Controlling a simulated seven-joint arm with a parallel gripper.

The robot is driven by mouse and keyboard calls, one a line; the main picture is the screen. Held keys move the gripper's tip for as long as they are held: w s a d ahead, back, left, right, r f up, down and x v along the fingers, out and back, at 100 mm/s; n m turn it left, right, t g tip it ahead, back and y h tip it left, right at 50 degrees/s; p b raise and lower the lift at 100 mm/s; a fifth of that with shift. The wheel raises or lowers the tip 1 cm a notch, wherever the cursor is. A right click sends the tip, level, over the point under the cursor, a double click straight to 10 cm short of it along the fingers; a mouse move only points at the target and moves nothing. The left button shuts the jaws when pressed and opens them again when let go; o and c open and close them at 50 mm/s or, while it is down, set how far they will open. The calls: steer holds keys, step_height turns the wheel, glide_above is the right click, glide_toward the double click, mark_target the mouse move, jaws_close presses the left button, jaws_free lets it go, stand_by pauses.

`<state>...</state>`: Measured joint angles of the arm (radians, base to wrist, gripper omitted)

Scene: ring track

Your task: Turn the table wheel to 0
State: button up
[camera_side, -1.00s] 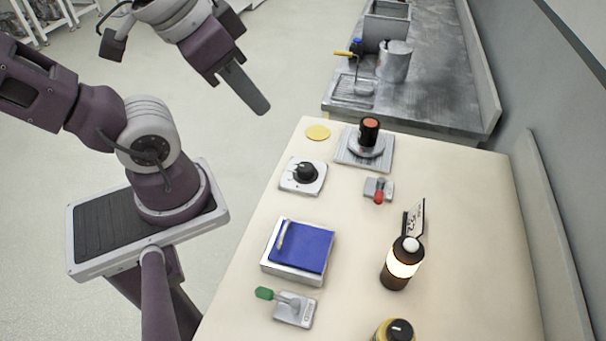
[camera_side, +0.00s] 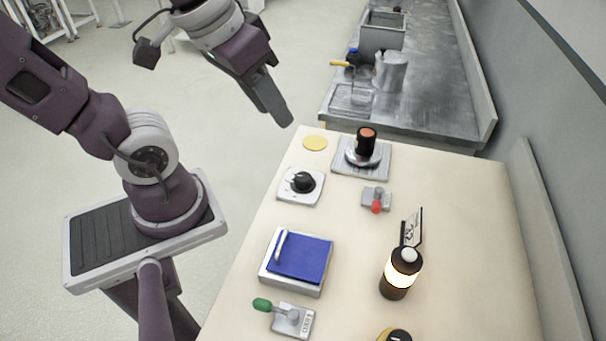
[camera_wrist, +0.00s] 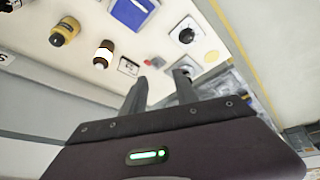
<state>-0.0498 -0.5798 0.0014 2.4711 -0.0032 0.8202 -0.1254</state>
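A black round knob (camera_side: 303,182) sits on a square white plate near the table's left edge; it also shows in the wrist view (camera_wrist: 186,35). I cannot tell any marking or setting on it. A round silver disc (camera_side: 363,157) on a ribbed grey plate, with a black and orange cylinder (camera_side: 366,141) on it, stands farther back. Which of these is the table wheel is not marked. My gripper (camera_side: 277,108) hangs in the air just off the table's far left corner, apart from both. In the wrist view its two fingers (camera_wrist: 160,80) are spread and empty.
The cream table (camera_side: 455,220) also holds a yellow disc (camera_side: 315,143), a red-knobbed lever (camera_side: 376,200), a blue-lidded box (camera_side: 300,257), a green-handled lever (camera_side: 287,315), a glowing lamp (camera_side: 400,273) and a small sign (camera_side: 413,228). A metal sink counter (camera_side: 430,110) adjoins the back.

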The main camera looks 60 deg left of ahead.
steer(key=o, duration=0.4)
steer(key=w+a+f+n+g, duration=0.2)
steer(key=w+a+f+n, duration=0.2)
steer(key=w+f+n, duration=0.1)
steer(key=w+f, duration=0.1)
steer(key=w, duration=0.1)
steer(key=shift+w+f+n, duration=0.25)
steer(key=shift+w+n, duration=0.05)
steer(key=shift+w, duration=0.1)
steer(key=n+g, duration=0.3)
steer(key=n, duration=0.5)
glide_above(303, 176)
step_height(303, 176, down, 16)
steer(key=shift+f, duration=0.2)
step_height(303, 176, down, 7)
steer(key=shift+f, duration=0.1)
jaws_close()
